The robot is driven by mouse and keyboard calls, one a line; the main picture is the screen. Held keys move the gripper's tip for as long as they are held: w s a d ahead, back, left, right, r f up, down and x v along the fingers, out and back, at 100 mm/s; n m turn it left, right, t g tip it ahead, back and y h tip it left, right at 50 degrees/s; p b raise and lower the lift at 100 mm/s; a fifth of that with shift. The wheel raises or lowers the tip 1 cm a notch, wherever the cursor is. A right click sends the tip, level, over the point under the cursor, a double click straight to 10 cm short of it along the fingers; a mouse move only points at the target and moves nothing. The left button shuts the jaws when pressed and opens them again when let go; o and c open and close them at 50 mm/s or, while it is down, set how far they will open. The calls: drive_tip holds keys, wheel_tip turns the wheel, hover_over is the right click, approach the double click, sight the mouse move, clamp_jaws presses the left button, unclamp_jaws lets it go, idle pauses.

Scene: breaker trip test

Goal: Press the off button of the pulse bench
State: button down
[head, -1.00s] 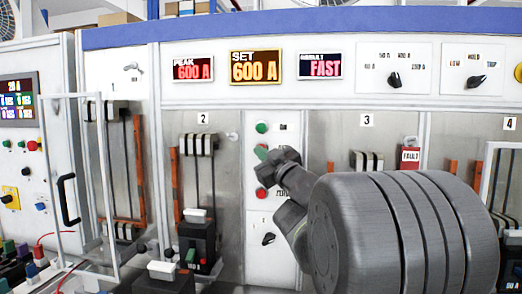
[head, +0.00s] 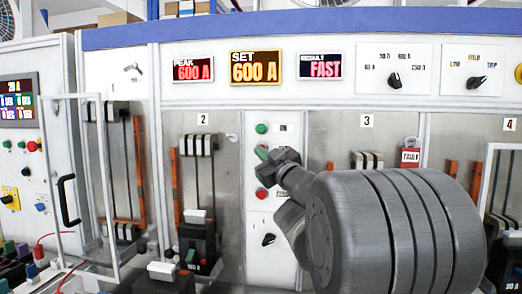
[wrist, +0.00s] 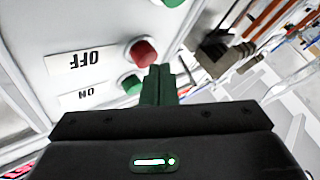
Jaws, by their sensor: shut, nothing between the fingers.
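The red off button (wrist: 143,53) sits beside an upside-down OFF label (wrist: 82,61) in the wrist view. The green on button (wrist: 131,85) is next to it, by the ON label (wrist: 86,96); it also shows in the head view (head: 261,128). My gripper (wrist: 158,72) is shut and empty, its green fingertips close beside the red button; I cannot tell whether they touch. In the head view my gripper (head: 263,153) is at the narrow button panel, just below the on button, and hides the off button there.
Another red button (head: 262,194) and a black knob (head: 268,239) are lower on the panel. Breaker bay 2 (head: 198,200) stands to the left, bay 3 (head: 367,160) to the right. Displays above read 600 A, 600 A (head: 255,68) and FAST (head: 320,67).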

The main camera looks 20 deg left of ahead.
drive_tip(key=shift+w+a, duration=0.1)
drive_tip(key=shift+w, duration=0.35)
idle(0.8)
drive_tip(key=shift+s, duration=0.1)
drive_tip(key=shift+s+d, duration=0.2)
drive_tip(key=shift+s, duration=0.55)
drive_tip(key=shift+s+d+b, duration=0.2)
drive_tip(key=shift+s+b, duration=0.1)
drive_tip(key=shift+s, duration=0.5)
drive_tip(key=shift+s+d+b, duration=0.2)
drive_tip(key=shift+s+b, duration=0.15)
drive_tip(key=shift+s, duration=0.5)
drive_tip(key=shift+s+d+b, duration=0.2)
drive_tip(key=shift+s+b, duration=0.1)
drive_tip(key=shift+s, duration=0.5)
drive_tip(key=shift+w, duration=0.1)
drive_tip(key=shift+s+d+b, duration=0.25)
drive_tip(key=shift+s, duration=0.75)
drive_tip(key=shift+s+d+b, duration=0.2)
drive_tip(key=shift+s, duration=0.8)
